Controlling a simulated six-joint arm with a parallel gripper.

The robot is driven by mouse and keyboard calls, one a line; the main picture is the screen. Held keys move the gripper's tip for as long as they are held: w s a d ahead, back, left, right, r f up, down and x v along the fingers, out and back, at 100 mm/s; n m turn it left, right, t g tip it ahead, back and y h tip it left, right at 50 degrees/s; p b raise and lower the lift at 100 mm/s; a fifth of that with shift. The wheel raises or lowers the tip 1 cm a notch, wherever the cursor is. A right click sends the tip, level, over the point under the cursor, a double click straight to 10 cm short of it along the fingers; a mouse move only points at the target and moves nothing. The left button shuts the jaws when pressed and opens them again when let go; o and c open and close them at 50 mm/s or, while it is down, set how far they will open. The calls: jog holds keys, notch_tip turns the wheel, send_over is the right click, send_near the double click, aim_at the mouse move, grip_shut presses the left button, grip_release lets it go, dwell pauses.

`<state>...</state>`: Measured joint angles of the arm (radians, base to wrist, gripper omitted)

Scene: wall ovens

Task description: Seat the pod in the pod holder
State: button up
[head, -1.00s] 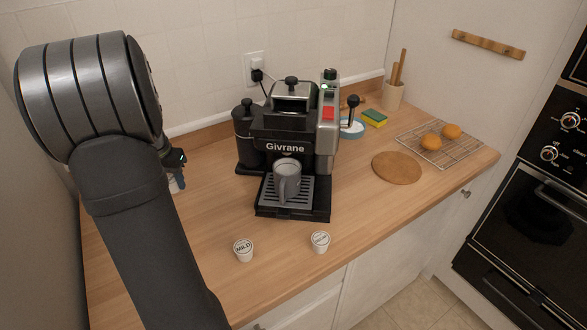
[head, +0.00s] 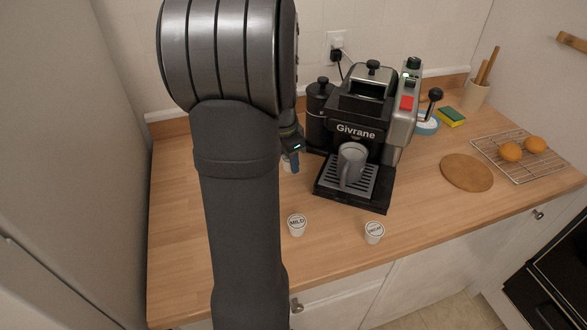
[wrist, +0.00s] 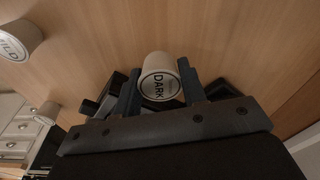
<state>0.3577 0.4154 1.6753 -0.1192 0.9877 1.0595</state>
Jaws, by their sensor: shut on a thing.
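My gripper (wrist: 159,71) is shut on a white pod (wrist: 157,88) labelled DARK; its round lid faces the wrist camera. In the head view my gripper (head: 291,150) is just left of the black and silver coffee machine (head: 356,132), marked Givrane. It is partly hidden by my arm, and only a little of the pod (head: 289,167) shows below it. The machine has a dark opening under its silver top (head: 371,77); I cannot make out the pod holder there. A grey mug (head: 351,164) stands on the machine's drip tray.
Pods labelled MILD (head: 297,225) and another label (head: 374,232) stand near the counter's front edge. A black canister (head: 320,112) stands close to my gripper. A round board (head: 467,172) and a wire rack (head: 520,171) with buns are at the right.

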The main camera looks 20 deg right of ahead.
jog(key=shift+f, duration=2)
jog(key=shift+f, duration=0.1)
jog(key=o, duration=1)
jog(key=shift+o, duration=0.2)
jog(key=shift+o, duration=0.3)
jog(key=r, duration=0.4)
jog(key=a+r, duration=0.1)
jog(key=r, duration=0.7)
jog(key=shift+s+a, duration=0.15)
jog(key=shift+a, duration=0.1)
